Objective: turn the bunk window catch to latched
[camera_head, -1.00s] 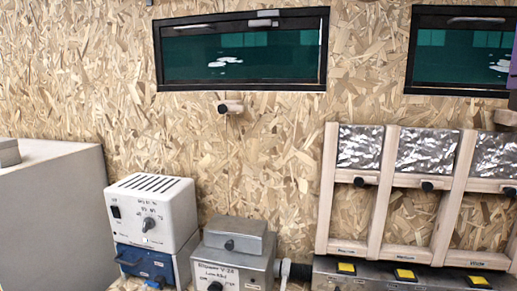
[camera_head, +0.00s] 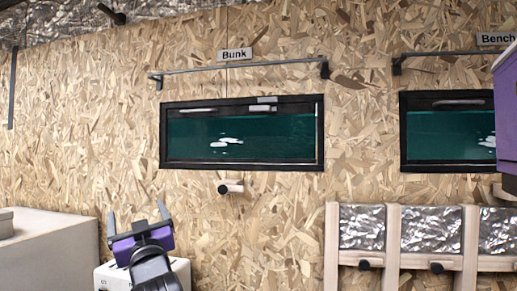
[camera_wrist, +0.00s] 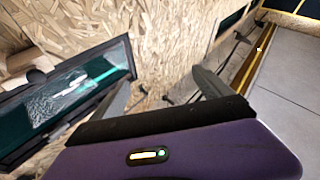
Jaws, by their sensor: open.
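The bunk window (camera_head: 166,135) is a black-framed dark green pane under a "Bunk" sign (camera_head: 237,54). A small light grey piece (camera_head: 264,101), perhaps its catch, sits at the top of the frame; its setting is too small to tell. A peg with a dark end (camera_head: 229,188) sticks out of the wall below the window. My gripper (camera_head: 137,212) is open and empty, below and left of the window in the head view. In the wrist view my gripper's fingers (camera_wrist: 160,92) are apart, with a tilted dark window (camera_wrist: 70,97) at the left.
A rail (camera_head: 238,66) runs above the bunk window. A second window (camera_head: 447,103) is at the right, with wooden-framed foil panels (camera_head: 361,228) below. A white box (camera_head: 180,268) stands behind my gripper and a grey cabinet (camera_head: 55,252) at the left. The wall between is bare.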

